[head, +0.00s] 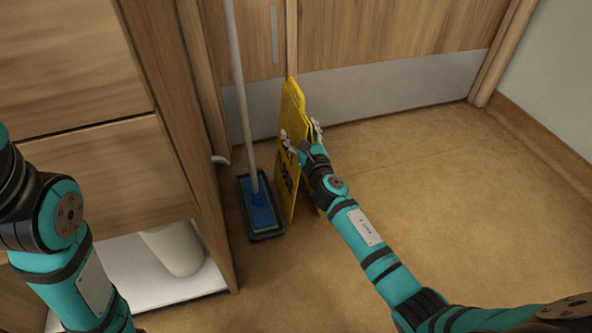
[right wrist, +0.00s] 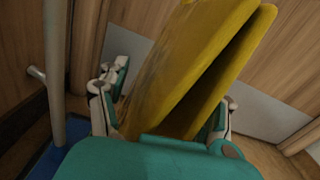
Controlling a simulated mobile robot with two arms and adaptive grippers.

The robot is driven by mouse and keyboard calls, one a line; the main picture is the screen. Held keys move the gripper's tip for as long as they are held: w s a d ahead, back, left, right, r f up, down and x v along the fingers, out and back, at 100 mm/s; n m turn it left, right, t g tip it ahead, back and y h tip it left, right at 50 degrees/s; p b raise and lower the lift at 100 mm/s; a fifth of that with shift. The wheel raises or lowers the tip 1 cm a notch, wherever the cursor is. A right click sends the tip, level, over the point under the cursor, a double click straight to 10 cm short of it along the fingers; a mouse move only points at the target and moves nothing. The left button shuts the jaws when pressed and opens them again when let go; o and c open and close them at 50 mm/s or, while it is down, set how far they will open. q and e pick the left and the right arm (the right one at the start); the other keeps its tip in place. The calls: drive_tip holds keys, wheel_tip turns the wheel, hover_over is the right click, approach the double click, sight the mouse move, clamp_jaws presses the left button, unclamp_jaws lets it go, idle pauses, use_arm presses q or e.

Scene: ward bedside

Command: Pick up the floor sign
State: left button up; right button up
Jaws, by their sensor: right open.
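The yellow floor sign (head: 289,146) stands on the floor in front of the wooden door, its two panels close together. It also fills the middle of the right wrist view (right wrist: 185,70). My right gripper (head: 302,138) is at the sign's upper part, open, with one finger on each side of the panels. In the right wrist view the fingers (right wrist: 165,103) straddle the sign; whether they touch it cannot be told. My left arm shows at the left of the head view, but its gripper is out of view.
A mop with a blue head (head: 259,208) and grey pole (head: 239,90) stands just left of the sign. A wooden cabinet (head: 95,150) with a white bin (head: 175,248) on its low shelf is further left. Floor to the right is clear.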

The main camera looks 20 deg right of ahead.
drive_tip(key=shift+c, duration=0.4)
clamp_jaws()
drive_tip(key=shift+r, duration=0.1)
drive_tip(key=shift+r, duration=0.1)
